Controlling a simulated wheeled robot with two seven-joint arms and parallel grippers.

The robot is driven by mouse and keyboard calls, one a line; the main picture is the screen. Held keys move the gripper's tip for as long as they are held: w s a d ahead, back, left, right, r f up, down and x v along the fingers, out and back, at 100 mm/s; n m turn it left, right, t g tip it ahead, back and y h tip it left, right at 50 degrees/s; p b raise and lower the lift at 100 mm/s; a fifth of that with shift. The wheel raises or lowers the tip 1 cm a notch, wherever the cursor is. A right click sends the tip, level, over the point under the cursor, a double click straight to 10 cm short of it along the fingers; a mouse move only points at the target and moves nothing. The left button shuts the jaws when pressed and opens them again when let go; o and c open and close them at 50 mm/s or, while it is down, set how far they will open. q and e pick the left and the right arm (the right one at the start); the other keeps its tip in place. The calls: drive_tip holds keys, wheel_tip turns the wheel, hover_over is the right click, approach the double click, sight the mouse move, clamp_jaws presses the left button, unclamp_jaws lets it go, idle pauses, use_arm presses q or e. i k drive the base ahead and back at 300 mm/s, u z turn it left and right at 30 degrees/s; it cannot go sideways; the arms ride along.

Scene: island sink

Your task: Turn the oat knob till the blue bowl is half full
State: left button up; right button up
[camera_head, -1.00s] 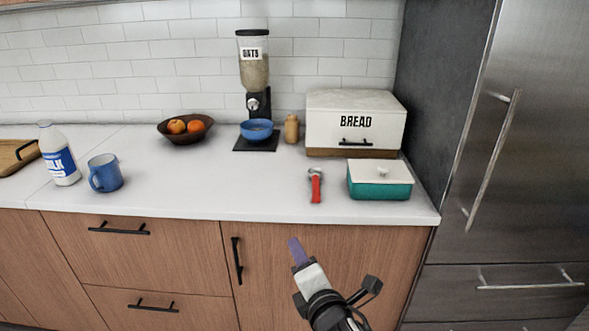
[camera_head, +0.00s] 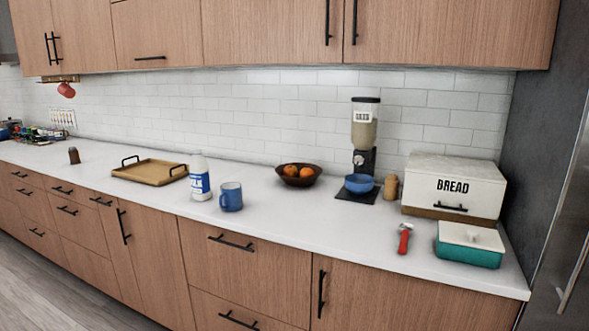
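The oat dispenser (camera_head: 365,130) stands at the back of the counter, a clear hopper with a dark lid above a black stand. Its knob (camera_head: 359,158) is a small light disc on the front, below the hopper. The blue bowl (camera_head: 359,184) sits on the dispenser's black base (camera_head: 357,196), under the knob. I cannot tell how full the bowl is from here. Neither of my grippers shows in the head view now.
A brown fruit bowl (camera_head: 299,175) stands left of the dispenser, a small tan jar (camera_head: 391,188) and white bread box (camera_head: 455,187) right. A red-handled tool (camera_head: 404,239) and teal dish (camera_head: 469,246) lie in front. Milk bottle (camera_head: 200,178), blue mug (camera_head: 231,197) and wooden tray (camera_head: 150,169) stand left.

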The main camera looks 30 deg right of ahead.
sight(358, 160)
drive_tip(key=u, duration=0.75)
drive_tip(key=i, duration=0.65)
drive_tip(key=z, duration=0.55)
drive_tip(key=i, duration=1.1)
drive_tip(key=z, duration=1)
